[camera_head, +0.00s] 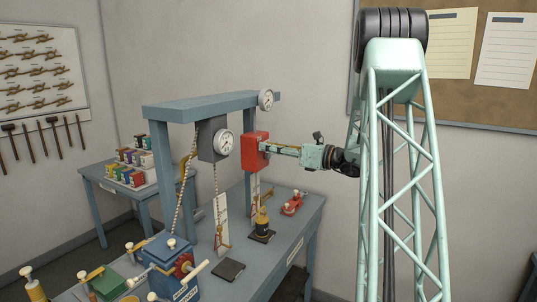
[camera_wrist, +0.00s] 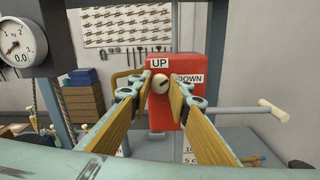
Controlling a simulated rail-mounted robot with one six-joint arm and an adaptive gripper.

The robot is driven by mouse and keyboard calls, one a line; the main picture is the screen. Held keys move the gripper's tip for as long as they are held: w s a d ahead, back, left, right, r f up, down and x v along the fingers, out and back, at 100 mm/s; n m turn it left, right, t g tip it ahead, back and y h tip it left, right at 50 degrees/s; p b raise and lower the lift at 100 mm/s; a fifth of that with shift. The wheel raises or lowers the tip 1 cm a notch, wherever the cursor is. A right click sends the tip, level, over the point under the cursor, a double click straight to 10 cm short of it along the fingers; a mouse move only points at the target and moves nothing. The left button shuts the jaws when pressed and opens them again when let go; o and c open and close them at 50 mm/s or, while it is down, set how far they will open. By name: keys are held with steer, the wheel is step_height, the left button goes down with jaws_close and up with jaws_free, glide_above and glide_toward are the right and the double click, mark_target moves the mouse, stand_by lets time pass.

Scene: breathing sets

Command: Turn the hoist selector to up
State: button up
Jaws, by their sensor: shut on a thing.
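The hoist selector is a cream knob (camera_wrist: 160,83) on the front of a red box (camera_wrist: 194,62), with an UP label above it and a DOWN label to its right. The knob carries a short dark mark; I cannot tell surely which label it points to. In the head view the red box (camera_head: 250,158) hangs under the blue-grey beam. My gripper (camera_wrist: 161,82) is shut on the knob, its two wood-coloured fingers on either side of it. In the head view my gripper (camera_head: 268,148) reaches the box from the right, and the knob is hidden there.
Below, the blue bench (camera_head: 300,232) holds weights, a blue winch box (camera_head: 170,262) and tools. A cream-ended handle (camera_wrist: 273,109) sticks out right of my fingers.

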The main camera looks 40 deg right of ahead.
steer(key=n+b, duration=1)
steer(key=b, duration=0.3)
steer(key=shift+f, duration=0.15)
steer(key=shift+n+b, duration=0.4)
steer(key=shift+n, duration=0.2)
steer(key=o, duration=0.9)
steer(key=shift+c, duration=0.2)
steer(key=shift+s, duration=0.1)
steer(key=v, duration=1.2)
steer(key=shift+a, duration=0.15)
stand_by(0.4)
